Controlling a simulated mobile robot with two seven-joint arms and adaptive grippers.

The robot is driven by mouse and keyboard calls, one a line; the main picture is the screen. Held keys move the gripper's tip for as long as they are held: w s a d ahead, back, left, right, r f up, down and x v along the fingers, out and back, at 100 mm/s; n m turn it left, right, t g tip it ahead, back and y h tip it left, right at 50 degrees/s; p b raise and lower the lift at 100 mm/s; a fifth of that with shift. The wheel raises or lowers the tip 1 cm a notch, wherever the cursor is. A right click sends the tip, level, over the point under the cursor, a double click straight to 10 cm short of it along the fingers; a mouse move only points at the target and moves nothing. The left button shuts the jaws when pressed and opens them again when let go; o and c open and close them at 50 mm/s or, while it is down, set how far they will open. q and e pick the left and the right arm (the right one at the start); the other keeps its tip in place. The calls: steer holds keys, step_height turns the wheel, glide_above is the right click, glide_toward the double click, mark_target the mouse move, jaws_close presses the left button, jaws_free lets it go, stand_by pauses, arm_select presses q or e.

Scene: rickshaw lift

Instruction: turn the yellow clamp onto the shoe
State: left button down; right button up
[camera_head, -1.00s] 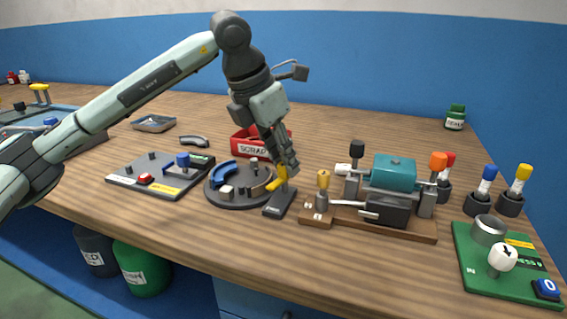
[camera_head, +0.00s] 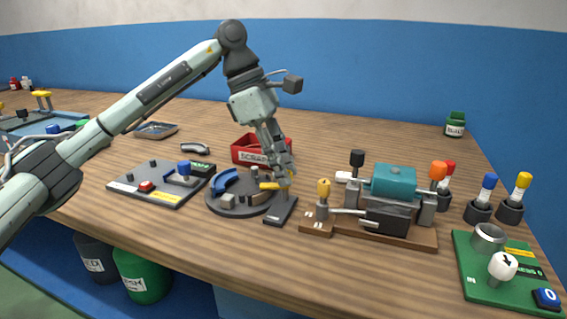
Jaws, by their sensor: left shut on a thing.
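The yellow clamp (camera_head: 268,186) is a short lever on a dark block (camera_head: 281,209) at the right edge of a round dark plate (camera_head: 238,207). My left gripper (camera_head: 284,180) comes down from above and is shut on the clamp. The clamp lies about level, its free end pointing left over the plate. A blue curved shoe (camera_head: 224,182) sits at the plate's left side. A second, brownish shoe at the plate's right is partly hidden under the clamp. I cannot tell whether the clamp touches it. My right gripper is not in view.
A red scrap bin (camera_head: 243,156) stands behind the plate. A board with a blue knob (camera_head: 184,168) is at left. A wooden-based fixture with a teal block (camera_head: 394,181) stands close at right. A green board (camera_head: 478,262) is at the front right. The back of the table is fairly clear.

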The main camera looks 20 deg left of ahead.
arm_select(q)
steer(key=shift+r+m+g, duration=0.1)
steer(key=shift+m+g, duration=0.3)
steer(key=shift+m, duration=0.7)
steer(key=shift+m+p, duration=0.3)
steer(key=shift+w+m+g, duration=0.1)
steer(key=shift+m+g, duration=0.3)
steer(key=shift+m, duration=0.3)
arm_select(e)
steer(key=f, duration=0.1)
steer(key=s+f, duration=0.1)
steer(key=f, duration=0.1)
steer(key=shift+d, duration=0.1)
arm_select(q)
steer(key=c, duration=1.3)
jaws_free()
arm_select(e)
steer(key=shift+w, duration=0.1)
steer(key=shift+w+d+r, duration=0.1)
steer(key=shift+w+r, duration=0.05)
arm_select(q)
steer(key=v, duration=1.2)
steer(key=shift+d, duration=0.15)
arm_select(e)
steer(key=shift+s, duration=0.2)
